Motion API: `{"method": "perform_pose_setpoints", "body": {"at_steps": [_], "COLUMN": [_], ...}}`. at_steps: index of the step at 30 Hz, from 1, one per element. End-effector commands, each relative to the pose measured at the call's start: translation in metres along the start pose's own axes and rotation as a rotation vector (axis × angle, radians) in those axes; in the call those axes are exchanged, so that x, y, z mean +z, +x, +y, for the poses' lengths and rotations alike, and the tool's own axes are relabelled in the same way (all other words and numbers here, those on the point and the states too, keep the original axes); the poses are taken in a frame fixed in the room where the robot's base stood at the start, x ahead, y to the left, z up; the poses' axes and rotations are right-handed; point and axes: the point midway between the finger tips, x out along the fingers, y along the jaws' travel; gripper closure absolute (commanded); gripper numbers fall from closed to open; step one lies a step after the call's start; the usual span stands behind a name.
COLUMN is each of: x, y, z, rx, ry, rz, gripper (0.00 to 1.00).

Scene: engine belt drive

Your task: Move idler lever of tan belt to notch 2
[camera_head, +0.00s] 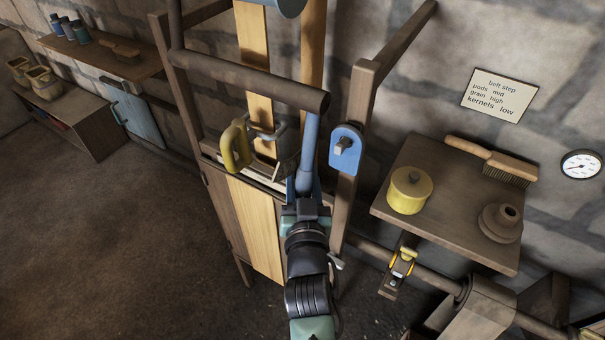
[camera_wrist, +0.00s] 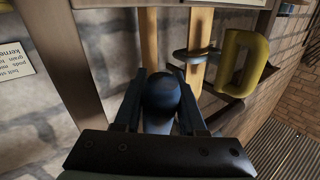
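A blue lever (camera_head: 309,150) hangs in front of the wooden frame, below a thick dark roller. My gripper (camera_head: 304,188) is at its lower end. In the wrist view, a dark blue rounded handle (camera_wrist: 161,95) sits between the two fingers of my gripper (camera_wrist: 160,88), which appear closed against its sides. Two pale tan belt strands (camera_head: 258,75) run up behind the lever; they also show in the wrist view (camera_wrist: 198,55). The lever's pivot and any notches are hidden or too small to tell.
A yellow handle (camera_head: 236,147) on a metal bracket stands left of the lever. A blue plate with a peg (camera_head: 345,147) is on the right post. A side shelf (camera_head: 440,220) holds a yellow pot (camera_head: 410,190), a brush (camera_head: 492,160) and a brown jar (camera_head: 501,223). Open floor lies left.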

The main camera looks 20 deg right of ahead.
Motion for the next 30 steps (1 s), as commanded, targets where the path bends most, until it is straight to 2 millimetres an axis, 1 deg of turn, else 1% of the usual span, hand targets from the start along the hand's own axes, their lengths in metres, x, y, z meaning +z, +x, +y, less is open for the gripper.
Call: {"method": "perform_pose_setpoints", "body": {"at_steps": [1,3,4,30], "x": [0.0,0.0,0.0,0.0001], "y": [-0.0001,-0.0002,-0.0002,-0.0002], "z": [-0.0001,0.0,-0.0001,-0.0001], "rx": [0.0,0.0,0.0,0.0], "ry": [0.0,0.0,0.0,0.0], "rz": [0.0,0.0,0.0,0.0], "gripper": [0.85,0.97,1.0,1.0]}}
